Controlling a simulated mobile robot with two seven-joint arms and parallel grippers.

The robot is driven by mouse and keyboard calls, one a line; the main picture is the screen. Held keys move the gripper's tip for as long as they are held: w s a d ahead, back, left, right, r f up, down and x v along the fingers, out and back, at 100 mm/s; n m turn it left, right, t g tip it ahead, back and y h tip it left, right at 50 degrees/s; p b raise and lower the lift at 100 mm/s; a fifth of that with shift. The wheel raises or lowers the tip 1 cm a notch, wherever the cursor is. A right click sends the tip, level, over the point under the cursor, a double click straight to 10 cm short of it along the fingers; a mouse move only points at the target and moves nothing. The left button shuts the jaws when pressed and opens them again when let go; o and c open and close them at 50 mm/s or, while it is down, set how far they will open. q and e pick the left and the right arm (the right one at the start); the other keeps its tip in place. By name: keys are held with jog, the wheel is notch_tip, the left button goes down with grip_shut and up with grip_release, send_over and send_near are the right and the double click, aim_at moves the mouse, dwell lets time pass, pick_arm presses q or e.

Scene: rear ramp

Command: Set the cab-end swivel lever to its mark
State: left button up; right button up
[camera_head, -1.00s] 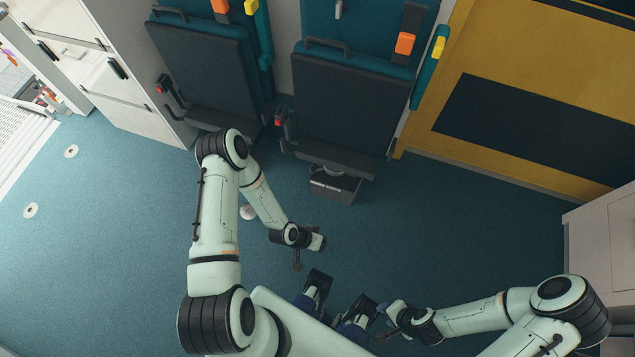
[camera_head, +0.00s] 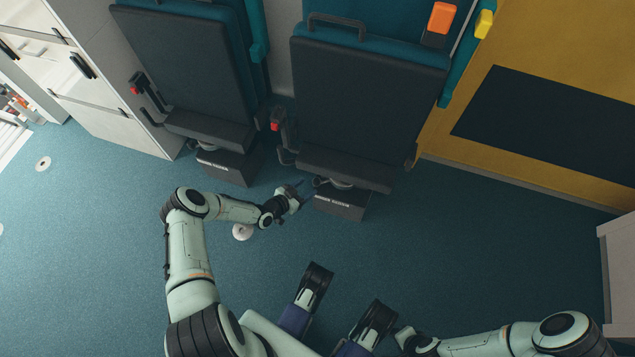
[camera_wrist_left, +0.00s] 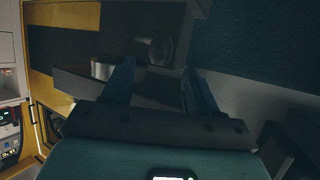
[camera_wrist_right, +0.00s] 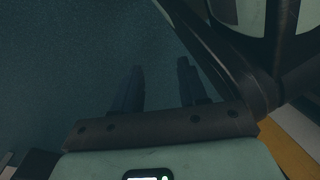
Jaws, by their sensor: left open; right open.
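Two dark folding seats stand on dark swivel bases. The right seat (camera_head: 365,100) is the one beside the yellow wall, and its base (camera_head: 342,203) carries a small pale label too small to read. A thin looped part (camera_head: 320,182) shows at the top of this base; I cannot tell whether it is the lever, and no mark is clear. My left gripper (camera_head: 299,190) is open and empty, low beside the left side of this base. In the left wrist view, a short silver cylinder (camera_wrist_left: 103,67) shows beyond its fingers (camera_wrist_left: 160,85). My right gripper (camera_wrist_right: 160,88) is open and empty over bare floor.
The left seat (camera_head: 185,70) stands close by on its own base (camera_head: 228,165). Red-tipped parts (camera_head: 275,126) stick out at the seats' sides. White cabinets (camera_head: 100,90) stand left, the yellow wall (camera_head: 570,55) right. The blue floor (camera_head: 440,250) in front is clear.

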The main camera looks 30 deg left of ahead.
aim_at(314, 184)
pick_arm(q)
jog(key=b+x, duration=0.2)
jog(key=x, duration=0.4)
jog(key=shift+w+d+f, duration=0.1)
jog(key=shift+w+f, duration=0.05)
jog(key=shift+w, duration=0.2)
pick_arm(e)
jog(key=s+f+g, duration=0.2)
jog(key=s+f, duration=0.1)
jog(key=s, duration=0.2)
jog(key=shift+s+d, duration=0.25)
jog(key=shift+s, duration=0.05)
